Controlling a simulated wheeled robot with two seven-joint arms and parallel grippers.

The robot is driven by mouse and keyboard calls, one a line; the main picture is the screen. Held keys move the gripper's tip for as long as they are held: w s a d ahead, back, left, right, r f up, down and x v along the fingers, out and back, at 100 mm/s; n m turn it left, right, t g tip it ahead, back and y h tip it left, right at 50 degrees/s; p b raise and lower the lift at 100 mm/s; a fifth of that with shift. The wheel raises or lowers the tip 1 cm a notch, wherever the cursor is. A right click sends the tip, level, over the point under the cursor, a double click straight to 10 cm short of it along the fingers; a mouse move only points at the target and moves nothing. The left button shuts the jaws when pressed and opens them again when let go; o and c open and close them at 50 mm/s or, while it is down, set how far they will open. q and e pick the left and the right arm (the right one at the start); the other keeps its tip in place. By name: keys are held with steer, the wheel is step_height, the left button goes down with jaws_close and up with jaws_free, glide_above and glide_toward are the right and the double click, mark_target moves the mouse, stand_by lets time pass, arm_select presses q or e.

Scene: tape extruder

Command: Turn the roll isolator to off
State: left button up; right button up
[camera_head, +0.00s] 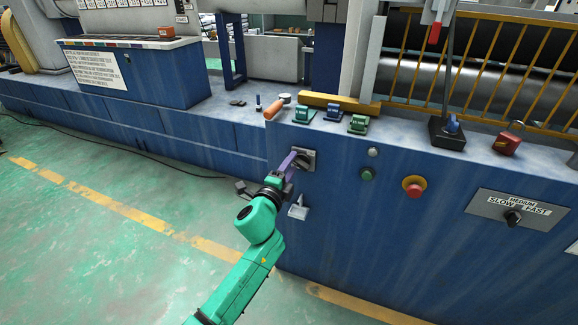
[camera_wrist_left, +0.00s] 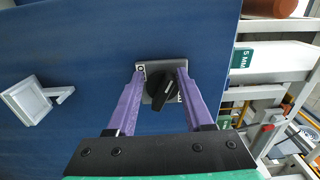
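The roll isolator is a black rotary knob (camera_wrist_left: 160,90) on a grey plate (camera_wrist_left: 151,66) fixed to the blue machine front. Its raised handle looks slanted in the left wrist view. White markings show at the plate's upper left and lower right, partly covered by the fingers. In the head view the plate (camera_head: 310,155) shows just behind my left gripper (camera_head: 296,160), which hides most of the knob. In the left wrist view my left gripper (camera_wrist_left: 161,76) is open, its purple fingers on either side of the knob. I cannot tell whether they touch it. My right gripper is not in view.
A white bracket (camera_head: 298,208) sticks out below the isolator. A green button (camera_head: 367,174), a red emergency stop (camera_head: 414,186) and a speed selector (camera_head: 512,217) are to its right. Green blocks (camera_head: 303,114) and an orange-brown cylinder (camera_head: 274,108) lie on the ledge above.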

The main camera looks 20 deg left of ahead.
arm_select(q)
steer(key=shift+a, duration=0.1)
stand_by(0.4)
steer(key=s, duration=1.4)
steer(key=shift+s+a+p, duration=0.25)
steer(key=shift+a+p, duration=0.05)
steer(key=shift+a, duration=0.15)
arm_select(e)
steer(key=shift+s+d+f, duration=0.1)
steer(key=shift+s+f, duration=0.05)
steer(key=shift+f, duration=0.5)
